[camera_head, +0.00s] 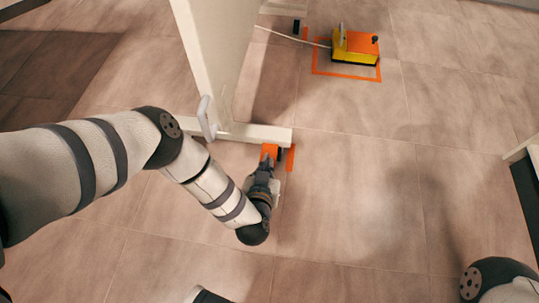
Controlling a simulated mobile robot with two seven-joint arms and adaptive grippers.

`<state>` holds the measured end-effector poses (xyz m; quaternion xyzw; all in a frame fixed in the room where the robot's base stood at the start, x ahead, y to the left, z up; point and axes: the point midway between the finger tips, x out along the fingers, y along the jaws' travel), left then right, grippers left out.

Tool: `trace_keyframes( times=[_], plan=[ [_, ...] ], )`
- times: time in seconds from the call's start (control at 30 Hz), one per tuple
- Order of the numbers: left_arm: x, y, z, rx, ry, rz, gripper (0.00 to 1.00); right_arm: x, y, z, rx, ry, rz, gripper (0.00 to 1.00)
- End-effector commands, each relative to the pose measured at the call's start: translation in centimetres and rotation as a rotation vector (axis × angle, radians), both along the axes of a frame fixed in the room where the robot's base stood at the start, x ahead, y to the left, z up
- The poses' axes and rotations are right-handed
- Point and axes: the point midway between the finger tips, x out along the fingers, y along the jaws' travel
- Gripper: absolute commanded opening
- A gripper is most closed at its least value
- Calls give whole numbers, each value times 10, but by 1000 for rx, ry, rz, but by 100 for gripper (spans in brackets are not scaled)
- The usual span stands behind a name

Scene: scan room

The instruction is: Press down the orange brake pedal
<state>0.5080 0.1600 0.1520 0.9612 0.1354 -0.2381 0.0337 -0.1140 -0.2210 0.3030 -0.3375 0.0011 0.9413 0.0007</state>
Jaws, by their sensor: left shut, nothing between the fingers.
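The orange brake pedal (268,150) is small and sits at the near end of the white stand's foot, beside a dark caster (280,154). My left gripper (268,163) is shut and empty. Its fingertips are right at the near edge of the pedal and overlap it in the picture. I cannot tell whether they touch it or how far down the pedal is. My right arm shows at the lower right, but its gripper is out of view.
The white stand (218,50) rises close to my left arm, with a light handle (207,118) on its side. An orange strip (291,158) lies beside the caster. A yellow and orange foot switch (355,46) with a cable sits inside orange tape. The tiled floor on the right is clear.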

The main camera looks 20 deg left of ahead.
Motion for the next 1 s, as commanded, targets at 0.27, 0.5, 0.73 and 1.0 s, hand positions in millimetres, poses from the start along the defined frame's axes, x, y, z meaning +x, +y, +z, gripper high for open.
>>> trace_keyframes(
  times=[0.27,0.5,0.73,1.0],
  plan=[
    [0,0,0,0,0,1,0,0,0,0,0,0,0,60],
    [0,0,12,0,-2,-1,0,0,0,8,0,-9,0,60],
    [0,0,16,0,0,0,0,1,0,12,0,-13,0,60],
    [1,1,21,0,-1,-1,0,3,-1,13,-3,-24,-4,60]
  ],
)
